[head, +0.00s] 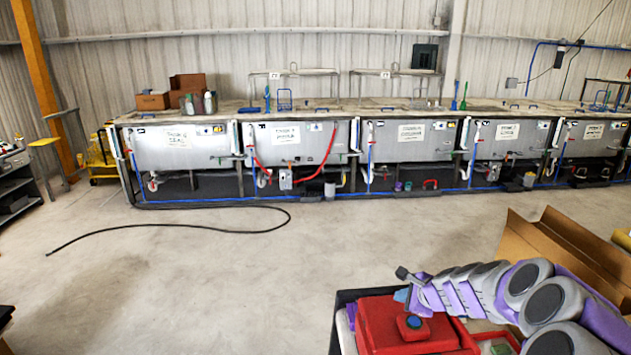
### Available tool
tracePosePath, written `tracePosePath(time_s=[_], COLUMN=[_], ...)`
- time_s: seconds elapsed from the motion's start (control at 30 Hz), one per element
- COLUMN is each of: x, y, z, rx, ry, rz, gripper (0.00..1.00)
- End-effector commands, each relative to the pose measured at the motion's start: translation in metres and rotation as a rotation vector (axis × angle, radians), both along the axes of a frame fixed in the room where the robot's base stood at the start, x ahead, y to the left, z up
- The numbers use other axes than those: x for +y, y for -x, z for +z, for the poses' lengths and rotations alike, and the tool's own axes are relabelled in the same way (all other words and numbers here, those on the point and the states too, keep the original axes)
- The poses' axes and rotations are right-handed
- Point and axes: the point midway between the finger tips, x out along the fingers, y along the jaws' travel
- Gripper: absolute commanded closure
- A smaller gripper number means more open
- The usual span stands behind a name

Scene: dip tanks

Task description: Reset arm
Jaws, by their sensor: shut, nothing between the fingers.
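My arm, in purple and grey segments, lies folded low across the lower right of the head view. Its large grey joints are at the right edge and its links get smaller to the left. My gripper (408,276) is the small dark grey end at the left of the arm. It is shut with nothing in it, just above a red case (390,325). The fingers are small here, and I cannot tell whether they touch the case.
A dark-rimmed bin holds the red case. An open cardboard box (577,240) stands behind the arm. Several grey dip tanks (290,146) line the far wall. A black hose (170,227) lies on the floor.

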Motion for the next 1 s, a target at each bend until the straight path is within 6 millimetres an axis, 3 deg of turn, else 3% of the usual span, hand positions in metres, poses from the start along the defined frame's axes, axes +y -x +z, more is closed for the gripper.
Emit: tracePosePath(time_s=[0.03,0.2,0.33,0.5,0.7,0.9,1.0], x=[0.027,0.107,0.149,0.18,0.184,0.162,0.149], y=[0.01,0.067,0.122,0.202,0.301,0.392,0.427], z=[0.016,0.051,0.065,0.073,0.07,0.064,0.061], rx=[-0.013,-0.028,-0.025,0.001,0.073,0.183,0.236], ry=[0.031,0.163,0.271,0.412,0.566,0.686,0.721], rz=[0.096,0.453,0.711,1.023,1.352,1.623,1.719], gripper=[1.0,1.0,1.0,1.0,1.0,1.0,1.0])
